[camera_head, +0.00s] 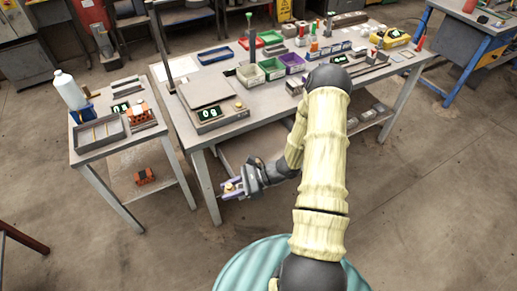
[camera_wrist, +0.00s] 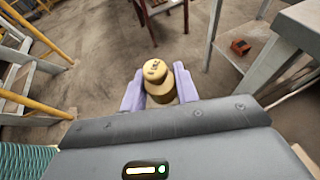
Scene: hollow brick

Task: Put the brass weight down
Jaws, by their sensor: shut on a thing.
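A brass weight (camera_wrist: 156,74) with a knob on top sits between the purple fingers of my gripper (camera_wrist: 160,92) in the wrist view. My gripper is shut on it. In the head view my gripper (camera_head: 232,188) holds the brass weight (camera_head: 229,187) out in the open, lower than the tabletops and in front of the large bench's near left leg. The weight's lower part is hidden by the gripper in the wrist view.
The large bench (camera_head: 229,130) bears a scale (camera_head: 206,103) reading 0 g, with a small brass piece on its right. A smaller table (camera_head: 97,158) at left holds a grey tray (camera_head: 99,134), a bottle and a display. A hollow orange brick (camera_head: 145,176) lies on its lower shelf.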

